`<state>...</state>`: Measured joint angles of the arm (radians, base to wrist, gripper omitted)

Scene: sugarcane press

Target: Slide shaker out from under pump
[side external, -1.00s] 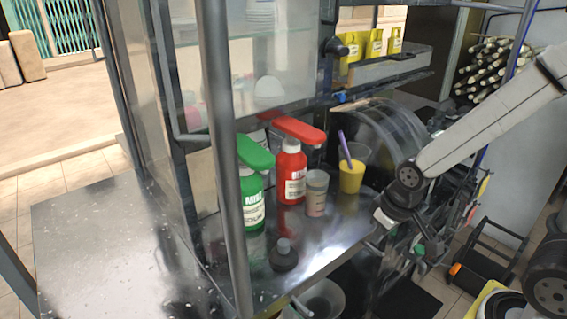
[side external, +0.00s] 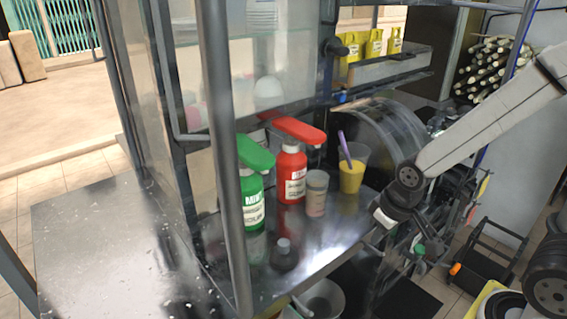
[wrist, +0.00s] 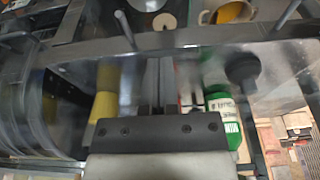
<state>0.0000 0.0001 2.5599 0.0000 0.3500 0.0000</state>
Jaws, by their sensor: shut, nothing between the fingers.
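The shaker, which I take to be the small pale cup-like container with a tan band (side external: 316,193), stands upright on the metal counter. It is just right of the red pump bottle (side external: 291,175), and the red pump head (side external: 298,131) reaches out above it. A green pump bottle (side external: 252,200) stands to the left; its label side also shows in the wrist view (wrist: 226,118). My gripper (side external: 381,217) is shut and empty near the counter's right edge, to the right of the shaker and apart from it. Its fingers show in the wrist view (wrist: 157,85), where I cannot clearly pick out the shaker.
A yellow-filled cup with a purple straw (side external: 352,173) stands between the shaker and my arm. A metal post (side external: 229,170) rises on the left, and a large dark drum (side external: 385,135) is behind. The front counter is mostly bare.

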